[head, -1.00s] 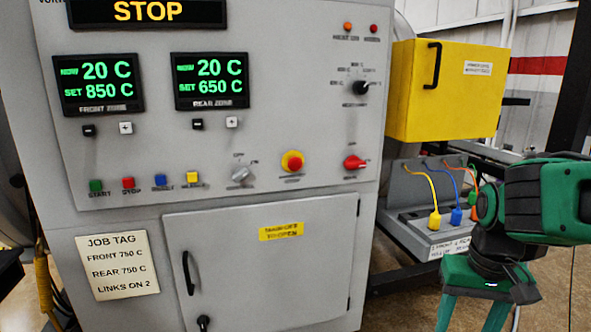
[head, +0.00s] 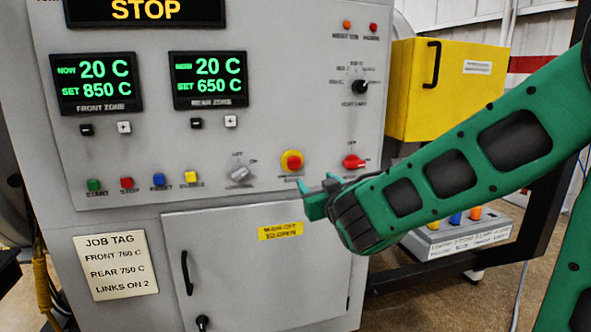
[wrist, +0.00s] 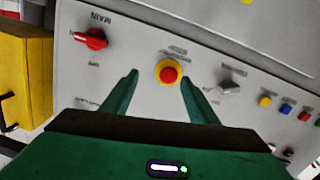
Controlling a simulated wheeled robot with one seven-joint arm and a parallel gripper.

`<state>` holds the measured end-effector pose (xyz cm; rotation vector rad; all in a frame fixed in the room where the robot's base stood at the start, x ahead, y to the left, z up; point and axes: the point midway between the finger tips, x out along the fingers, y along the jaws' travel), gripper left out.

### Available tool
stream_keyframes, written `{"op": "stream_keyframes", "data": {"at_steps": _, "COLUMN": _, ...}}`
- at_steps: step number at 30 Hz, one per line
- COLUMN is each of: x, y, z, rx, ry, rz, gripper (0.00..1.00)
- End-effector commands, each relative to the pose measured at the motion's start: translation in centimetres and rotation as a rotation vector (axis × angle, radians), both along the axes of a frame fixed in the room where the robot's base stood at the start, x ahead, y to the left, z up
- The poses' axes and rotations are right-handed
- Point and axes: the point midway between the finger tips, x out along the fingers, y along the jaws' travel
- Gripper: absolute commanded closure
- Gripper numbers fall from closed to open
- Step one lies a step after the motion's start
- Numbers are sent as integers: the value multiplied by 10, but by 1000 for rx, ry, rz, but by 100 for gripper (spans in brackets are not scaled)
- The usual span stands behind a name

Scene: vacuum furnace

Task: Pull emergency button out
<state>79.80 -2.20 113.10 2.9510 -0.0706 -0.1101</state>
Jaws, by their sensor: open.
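The emergency button (head: 291,161) is a red mushroom head on a yellow ring, on the grey furnace panel (head: 300,110). In the wrist view the button (wrist: 168,72) lies between and beyond my two green fingertips. My gripper (head: 318,195) is open and empty, just below and to the right of the button in the head view. In the wrist view my gripper (wrist: 160,82) points at the panel with a finger on each side of the button. I cannot tell whether either finger touches the panel.
A red main switch (head: 354,162) is right of the button and a grey rotary knob (head: 240,173) is left of it. Several coloured push buttons sit further left. A cabinet door (head: 270,280) lies below. A yellow box (head: 460,90) stands at the right.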

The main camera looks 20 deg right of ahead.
Motion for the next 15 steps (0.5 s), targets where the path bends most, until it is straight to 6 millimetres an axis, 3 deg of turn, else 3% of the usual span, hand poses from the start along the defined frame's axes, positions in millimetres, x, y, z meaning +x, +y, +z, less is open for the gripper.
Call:
{"op": "stream_keyframes", "data": {"at_steps": 4, "x": 4, "y": 22, "z": 10, "rx": -8, "ry": -58, "rz": 49, "gripper": 46}}
{"op": "stream_keyframes", "data": {"at_steps": 8, "x": 12, "y": 25, "z": 13, "rx": -8, "ry": -70, "rz": 57, "gripper": 46}}
{"op": "stream_keyframes", "data": {"at_steps": 15, "x": 51, "y": 24, "z": 12, "rx": -7, "ry": -69, "rz": 54, "gripper": 46}}
